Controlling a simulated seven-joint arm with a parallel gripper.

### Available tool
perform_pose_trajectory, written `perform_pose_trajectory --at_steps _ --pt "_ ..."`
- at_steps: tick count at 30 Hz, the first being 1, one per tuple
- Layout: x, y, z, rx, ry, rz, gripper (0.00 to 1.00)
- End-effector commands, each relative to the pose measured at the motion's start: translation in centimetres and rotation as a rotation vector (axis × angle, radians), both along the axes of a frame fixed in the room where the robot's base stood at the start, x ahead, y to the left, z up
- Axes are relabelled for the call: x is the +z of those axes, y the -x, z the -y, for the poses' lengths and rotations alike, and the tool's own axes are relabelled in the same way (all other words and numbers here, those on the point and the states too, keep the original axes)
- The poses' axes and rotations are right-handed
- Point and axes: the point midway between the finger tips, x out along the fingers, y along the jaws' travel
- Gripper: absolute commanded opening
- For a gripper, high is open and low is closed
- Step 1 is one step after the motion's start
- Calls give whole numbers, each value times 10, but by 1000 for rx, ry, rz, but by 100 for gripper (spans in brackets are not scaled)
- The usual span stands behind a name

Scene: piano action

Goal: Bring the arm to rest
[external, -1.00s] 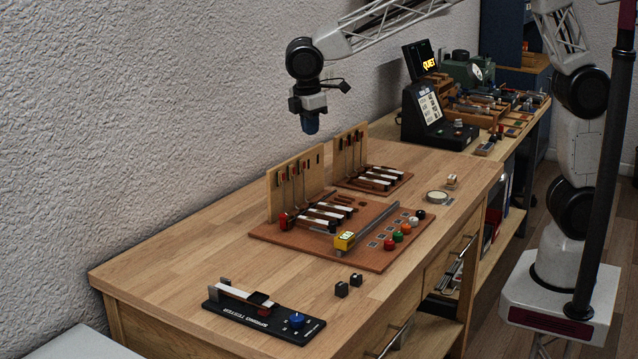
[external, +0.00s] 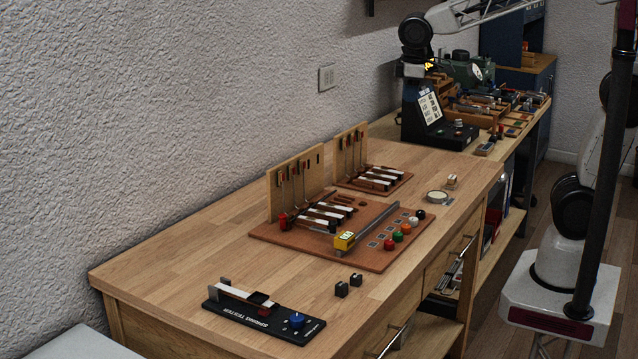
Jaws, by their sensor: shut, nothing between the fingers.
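My gripper (external: 412,86) hangs at the end of my arm over the far part of the workbench, pointing down. Its jaws are shut and empty. It overlaps the black display device in the picture, so the fingertips are hard to make out against it. I cannot tell whether it is in front of the device or touching it. The dark wrist joint (external: 416,31) is above it, and the pale lattice link (external: 480,11) runs to the upper right.
The black display device (external: 436,125) stands at the back. The air over the near bench is clear.

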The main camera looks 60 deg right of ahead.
Motion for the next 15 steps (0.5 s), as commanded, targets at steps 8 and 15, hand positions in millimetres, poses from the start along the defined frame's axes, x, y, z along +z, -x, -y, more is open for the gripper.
perform_pose_trajectory --at_steps 8,15 --pt "-5 61 48 -163 -35 44 0" --pt "-18 114 81 -302 -63 83 0"
